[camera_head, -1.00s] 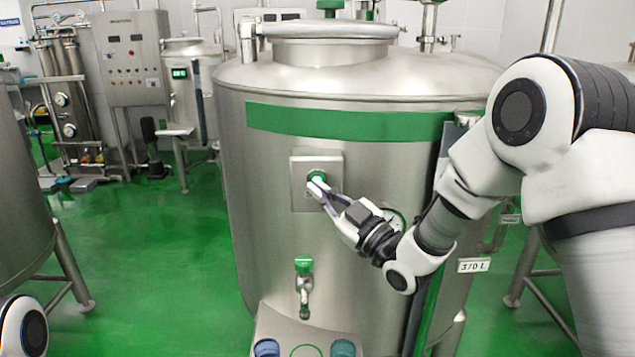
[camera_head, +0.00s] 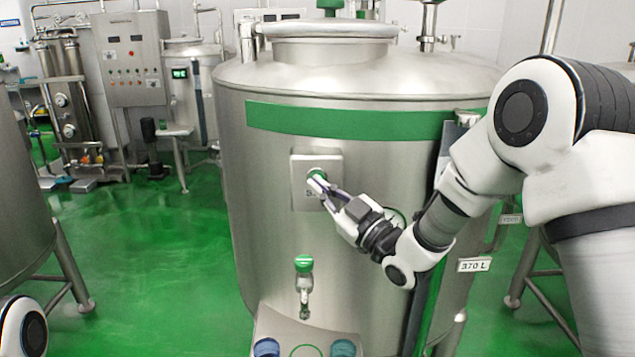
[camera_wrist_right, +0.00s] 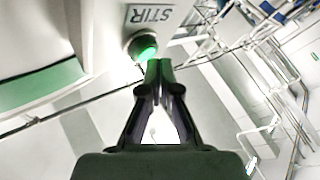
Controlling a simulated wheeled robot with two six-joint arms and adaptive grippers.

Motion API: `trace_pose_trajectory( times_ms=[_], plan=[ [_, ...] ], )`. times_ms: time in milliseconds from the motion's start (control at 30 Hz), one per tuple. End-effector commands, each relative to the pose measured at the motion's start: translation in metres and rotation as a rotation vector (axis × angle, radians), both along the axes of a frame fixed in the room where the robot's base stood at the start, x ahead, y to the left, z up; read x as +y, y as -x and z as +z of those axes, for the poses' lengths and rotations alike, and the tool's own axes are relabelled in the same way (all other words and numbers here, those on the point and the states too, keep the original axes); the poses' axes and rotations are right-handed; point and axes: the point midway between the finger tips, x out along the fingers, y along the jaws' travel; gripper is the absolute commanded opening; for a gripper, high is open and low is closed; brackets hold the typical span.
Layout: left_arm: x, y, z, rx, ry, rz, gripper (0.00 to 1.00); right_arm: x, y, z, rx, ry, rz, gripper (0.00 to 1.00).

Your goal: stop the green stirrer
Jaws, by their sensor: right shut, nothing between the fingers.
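The steel tank (camera_head: 262,215) with a green band (camera_head: 345,121) stands in the middle of the head view. On its front is a steel plate (camera_head: 300,163) with a green button (camera_head: 318,173). In the right wrist view the green button (camera_wrist_right: 145,47) looks lit, beside a label (camera_wrist_right: 150,15) reading STIR. My right gripper (camera_head: 316,181) is shut and empty. Its fingertips (camera_wrist_right: 160,64) are right at the button; I cannot tell whether they touch it. They partly cover the button and the plate in the head view. My left gripper is out of view.
Below the plate is a tap (camera_head: 304,272) with a green top. Under it a shelf (camera_head: 270,326) holds blue cups (camera_head: 343,348). Another tank (camera_head: 25,200) stands at the left edge. The green floor between is clear.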

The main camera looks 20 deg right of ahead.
Motion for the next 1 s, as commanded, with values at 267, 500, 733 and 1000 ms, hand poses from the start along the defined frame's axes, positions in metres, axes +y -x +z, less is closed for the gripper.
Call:
trace_pose_trajectory(
  times_ms=[267, 500, 733, 1000],
  plan=[
    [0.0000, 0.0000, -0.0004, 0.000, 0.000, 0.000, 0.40, -0.0004, -0.0014, 0.0000, 0.000, 0.000, 0.000, 0.00],
    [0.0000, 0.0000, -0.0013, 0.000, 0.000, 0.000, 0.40, -0.0012, -0.0042, -0.0002, 0.000, 0.000, 0.000, 0.00],
    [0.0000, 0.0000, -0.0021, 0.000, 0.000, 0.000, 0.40, -0.0019, -0.0068, -0.0004, 0.001, 0.000, 0.000, 0.00],
    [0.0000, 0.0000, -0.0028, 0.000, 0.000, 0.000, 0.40, -0.0028, -0.0096, 0.0001, 0.000, 0.000, 0.000, 0.00]
  ],
)
